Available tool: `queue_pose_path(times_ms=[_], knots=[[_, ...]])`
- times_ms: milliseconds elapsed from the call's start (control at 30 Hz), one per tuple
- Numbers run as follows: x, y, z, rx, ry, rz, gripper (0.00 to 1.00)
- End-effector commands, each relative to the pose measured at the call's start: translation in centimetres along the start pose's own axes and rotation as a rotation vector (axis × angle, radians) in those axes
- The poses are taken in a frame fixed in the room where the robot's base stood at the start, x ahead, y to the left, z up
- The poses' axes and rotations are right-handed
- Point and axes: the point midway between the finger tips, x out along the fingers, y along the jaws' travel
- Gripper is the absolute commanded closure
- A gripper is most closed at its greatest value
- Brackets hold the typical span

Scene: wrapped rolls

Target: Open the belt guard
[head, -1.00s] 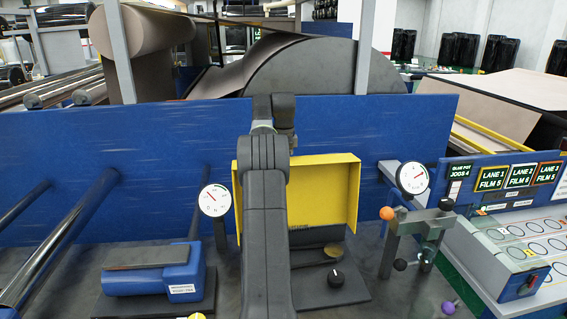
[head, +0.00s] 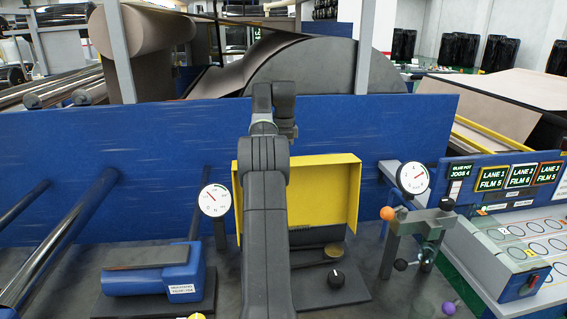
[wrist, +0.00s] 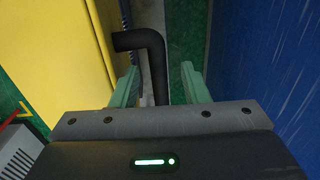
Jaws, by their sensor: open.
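The yellow belt guard (head: 335,190) stands upright in the head view, with its folded side edges turned toward the camera. The base under it is uncovered and shows a dark disc and a black knob. In the wrist view the guard (wrist: 60,50) fills the left side. A black bent handle (wrist: 155,65) lies between the green fingers of my gripper (wrist: 160,70), which are open with gaps beside it. My arm hides part of the guard in the head view, and the fingers do not show there.
A blue panel (head: 100,160) stands behind the guard; it is on the right in the wrist view. Dial gauges stand left (head: 214,201) and right (head: 413,178) of the guard. A blue motor (head: 155,272) sits at left, a grey bracket (head: 393,250) at right.

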Motion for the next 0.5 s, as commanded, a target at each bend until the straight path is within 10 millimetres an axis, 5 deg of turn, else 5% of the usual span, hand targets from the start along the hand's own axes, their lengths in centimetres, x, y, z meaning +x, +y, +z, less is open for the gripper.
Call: queue_pose_path(times_ms=[200, 500], knots=[[-2.6, 0.0, 0.0, 0.000, 0.000, -0.001, 0.59], [-3.5, 0.1, 0.0, 0.000, -0.001, 0.002, 0.59]])
